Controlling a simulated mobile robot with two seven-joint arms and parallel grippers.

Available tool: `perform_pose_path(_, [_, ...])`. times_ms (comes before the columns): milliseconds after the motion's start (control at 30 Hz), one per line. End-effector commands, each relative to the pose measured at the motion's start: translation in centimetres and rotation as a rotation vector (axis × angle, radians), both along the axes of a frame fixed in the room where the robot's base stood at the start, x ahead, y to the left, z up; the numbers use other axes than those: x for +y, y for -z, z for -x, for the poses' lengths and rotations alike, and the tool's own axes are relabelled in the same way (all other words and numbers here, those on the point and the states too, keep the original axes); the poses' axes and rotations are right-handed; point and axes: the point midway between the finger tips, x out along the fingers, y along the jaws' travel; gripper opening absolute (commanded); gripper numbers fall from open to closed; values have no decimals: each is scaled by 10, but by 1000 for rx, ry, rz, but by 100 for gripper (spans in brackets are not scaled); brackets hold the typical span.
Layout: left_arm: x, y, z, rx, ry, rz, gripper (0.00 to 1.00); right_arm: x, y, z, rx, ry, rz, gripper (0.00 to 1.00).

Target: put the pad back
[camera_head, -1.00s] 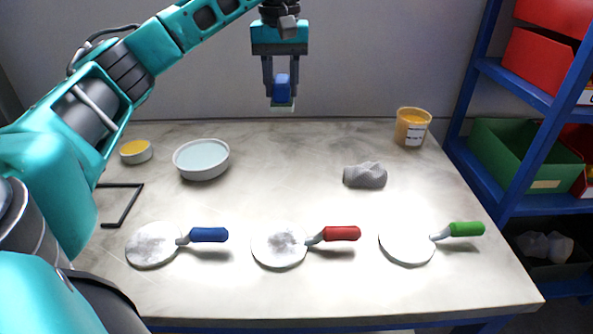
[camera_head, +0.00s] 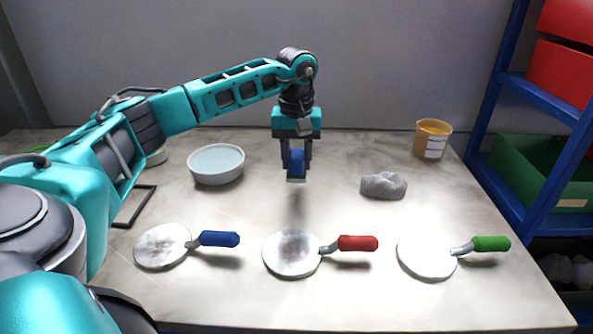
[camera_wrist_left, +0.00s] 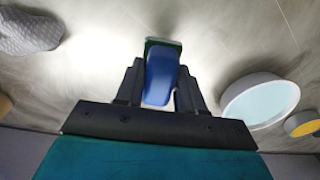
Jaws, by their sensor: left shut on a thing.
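My left gripper (camera_head: 297,165) is shut on the pad (camera_head: 297,163), which has a blue block-like grip and a thin green and pale layer at its lower end. It hangs in the air over the back middle of the table, apart from the surface. In the left wrist view, the pad (camera_wrist_left: 161,80) sits between the two dark fingers of the gripper (camera_wrist_left: 160,90). A black rectangular outline (camera_head: 145,206) lies on the table at the left, partly hidden by my arm. My right gripper is out of view.
Three round plates with blue (camera_head: 220,239), red (camera_head: 358,243) and green (camera_head: 491,243) handles lie along the front. A bowl of pale liquid (camera_head: 216,164) is left of the gripper. A grey crumpled cloth (camera_head: 384,186) and yellow tub (camera_head: 432,139) are right. A blue shelf (camera_head: 489,120) borders the table.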

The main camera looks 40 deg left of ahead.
Motion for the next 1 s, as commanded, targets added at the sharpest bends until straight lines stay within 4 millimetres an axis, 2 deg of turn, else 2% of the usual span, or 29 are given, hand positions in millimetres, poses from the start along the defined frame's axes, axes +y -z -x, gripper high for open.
perform_pose_path(100, [0,21,1,5,0,-1,5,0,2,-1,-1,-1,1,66])
perform_pose_path(200, [0,33,1,3,0,-1,5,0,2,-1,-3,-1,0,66])
perform_pose_path(567, [0,37,0,2,0,-1,5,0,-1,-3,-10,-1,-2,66])
perform_pose_path(600, [0,37,0,1,0,0,39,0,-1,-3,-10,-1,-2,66])
perform_pose_path(867, [0,37,0,2,0,-1,63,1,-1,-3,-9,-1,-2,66])
perform_pose_path(1000, [0,37,0,2,0,-1,63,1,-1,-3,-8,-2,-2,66])
